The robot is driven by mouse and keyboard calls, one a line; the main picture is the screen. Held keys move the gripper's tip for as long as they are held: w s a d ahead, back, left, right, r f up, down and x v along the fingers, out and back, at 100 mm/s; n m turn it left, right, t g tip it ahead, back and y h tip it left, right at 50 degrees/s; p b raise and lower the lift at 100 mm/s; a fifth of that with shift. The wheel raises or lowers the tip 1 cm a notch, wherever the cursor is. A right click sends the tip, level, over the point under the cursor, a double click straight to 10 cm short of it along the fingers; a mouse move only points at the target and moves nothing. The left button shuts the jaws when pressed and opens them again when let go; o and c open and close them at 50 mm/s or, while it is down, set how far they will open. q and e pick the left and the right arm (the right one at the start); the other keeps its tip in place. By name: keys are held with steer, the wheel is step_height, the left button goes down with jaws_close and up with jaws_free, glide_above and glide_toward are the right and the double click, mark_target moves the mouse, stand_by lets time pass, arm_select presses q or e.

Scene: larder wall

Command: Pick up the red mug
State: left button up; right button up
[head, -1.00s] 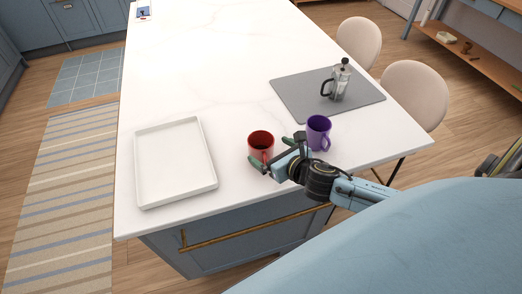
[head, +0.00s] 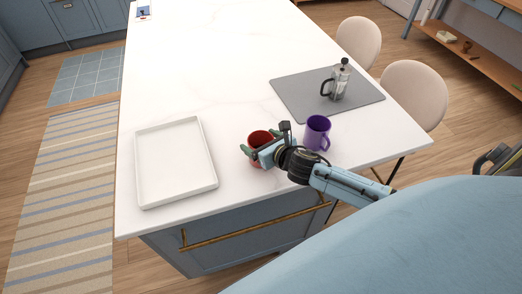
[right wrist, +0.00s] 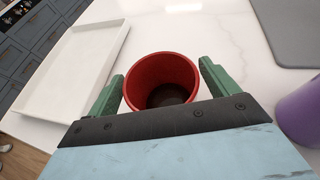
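The red mug (head: 259,138) stands upright on the white counter, partly hidden in the head view by my right gripper (head: 258,146). In the right wrist view the red mug (right wrist: 160,80) shows its open rim and dark inside. My right gripper (right wrist: 163,85) has its two green fingers apart, one on each side of the mug. They look close to its wall; whether they touch it is hard to tell. The mug's handle is not visible. My left gripper is in neither view.
A purple mug (head: 316,132) stands just right of my right gripper. A grey mat (head: 295,95) with a French press (head: 338,82) lies behind it. A white tray (head: 177,195) lies to the left. The counter's front edge is near; its far middle is clear.

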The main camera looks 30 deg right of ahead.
steer(key=c, duration=0.9)
steer(key=shift+r, duration=0.1)
steer(key=shift+c, duration=0.5)
steer(key=shift+r, duration=0.15)
